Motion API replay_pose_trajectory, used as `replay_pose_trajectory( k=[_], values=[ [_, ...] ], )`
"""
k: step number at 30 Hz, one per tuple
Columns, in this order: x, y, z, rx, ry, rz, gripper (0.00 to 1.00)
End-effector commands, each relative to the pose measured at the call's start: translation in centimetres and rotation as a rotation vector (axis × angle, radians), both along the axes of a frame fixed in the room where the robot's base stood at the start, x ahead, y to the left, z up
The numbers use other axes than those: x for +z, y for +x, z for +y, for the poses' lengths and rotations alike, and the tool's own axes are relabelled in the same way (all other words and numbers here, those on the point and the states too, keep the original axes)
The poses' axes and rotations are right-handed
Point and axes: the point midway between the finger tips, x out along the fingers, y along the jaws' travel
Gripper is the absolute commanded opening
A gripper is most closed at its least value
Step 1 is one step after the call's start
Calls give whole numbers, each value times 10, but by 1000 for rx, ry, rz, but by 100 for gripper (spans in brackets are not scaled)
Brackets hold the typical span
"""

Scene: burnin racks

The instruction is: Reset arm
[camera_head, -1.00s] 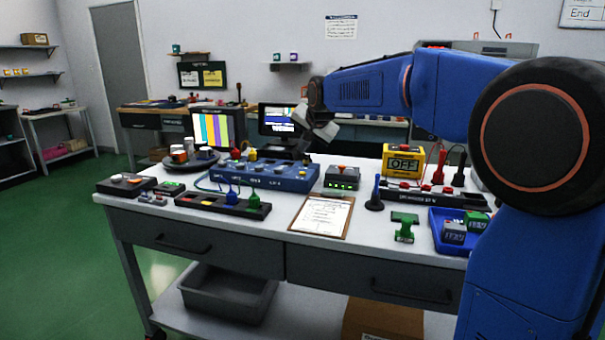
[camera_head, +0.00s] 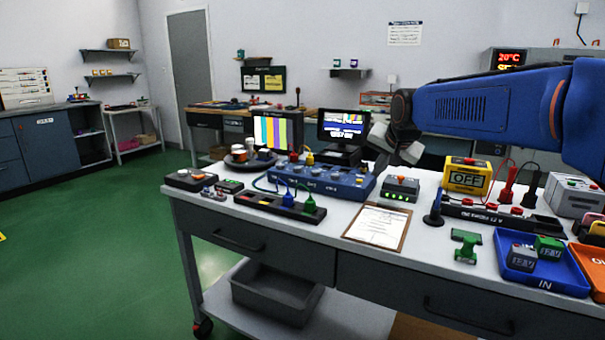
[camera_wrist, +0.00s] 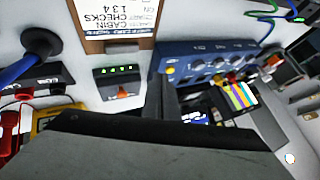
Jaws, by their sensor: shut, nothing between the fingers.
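My arm reaches in from the right in the head view, over the back of the white workbench (camera_head: 300,235). My gripper (camera_head: 390,150) hangs at its end, above the bench and in front of the dark monitor (camera_head: 343,126). In the wrist view, my gripper (camera_wrist: 165,100) shows as a dark shape, shut with nothing in it. It is apart from the blue panel with knobs (camera_head: 325,180) and the grey box with green lights (camera_head: 399,188). The fingertips are hard to make out in the head view.
A clipboard (camera_head: 377,226), a yellow OFF meter (camera_head: 467,175), a blue IN tray (camera_head: 541,276) and a green stamp-shaped piece (camera_head: 466,244) lie on the bench. A grey bin (camera_head: 277,293) stands on the lower shelf.

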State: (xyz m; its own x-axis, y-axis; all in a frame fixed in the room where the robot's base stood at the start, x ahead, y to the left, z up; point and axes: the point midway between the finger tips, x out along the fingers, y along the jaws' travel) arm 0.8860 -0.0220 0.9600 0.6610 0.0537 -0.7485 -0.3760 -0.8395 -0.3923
Motion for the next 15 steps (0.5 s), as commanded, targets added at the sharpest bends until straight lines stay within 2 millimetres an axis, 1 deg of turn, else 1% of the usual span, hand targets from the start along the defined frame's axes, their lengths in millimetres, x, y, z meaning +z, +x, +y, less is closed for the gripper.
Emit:
replay_pose_trajectory(
  k=[1, 2, 3, 8, 9, 15],
  values=[
    [-4, -24, -5, 18, -20, 12, 0],
    [-8, -37, -7, 31, -35, 20, 0],
    [-13, -54, -10, 47, -52, 31, 0],
    [-37, -121, -21, 115, -119, 78, 0],
    [-43, -138, -23, 133, -135, 90, 0],
    [-80, -219, -33, 223, -208, 146, 0]
  ],
)
